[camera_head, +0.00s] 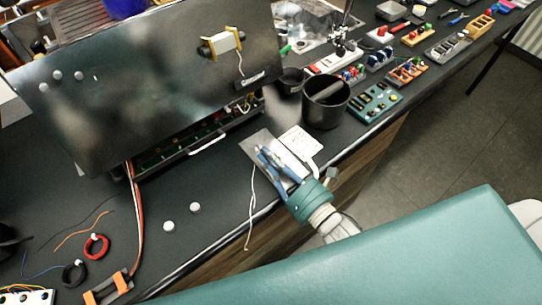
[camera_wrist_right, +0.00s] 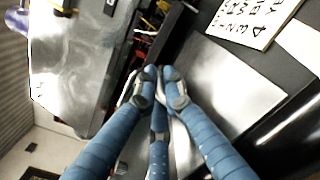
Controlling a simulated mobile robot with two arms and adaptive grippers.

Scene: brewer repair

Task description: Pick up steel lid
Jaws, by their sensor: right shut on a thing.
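The steel lid (camera_head: 262,146) looks like a flat, thin, shiny grey plate near the front edge of the dark workbench. It also shows in the right wrist view (camera_wrist_right: 240,82), on both sides of the fingers. My right gripper (camera_head: 266,154), with blue fingers, reaches over the plate from the front edge. In the right wrist view the fingertips (camera_wrist_right: 157,88) are drawn together and shut on the plate. The fingers hide part of the plate and the exact contact. I cannot tell whether the plate is clear of the bench. My left gripper is not in view.
A large steel brewer housing (camera_head: 150,70) stands tilted behind the gripper, with wiring under it. A white note (camera_head: 300,142) and black cup (camera_head: 325,103) are close by. A teal circuit board (camera_head: 374,102) lies right of the cup. White caps (camera_head: 195,207) lie on the left.

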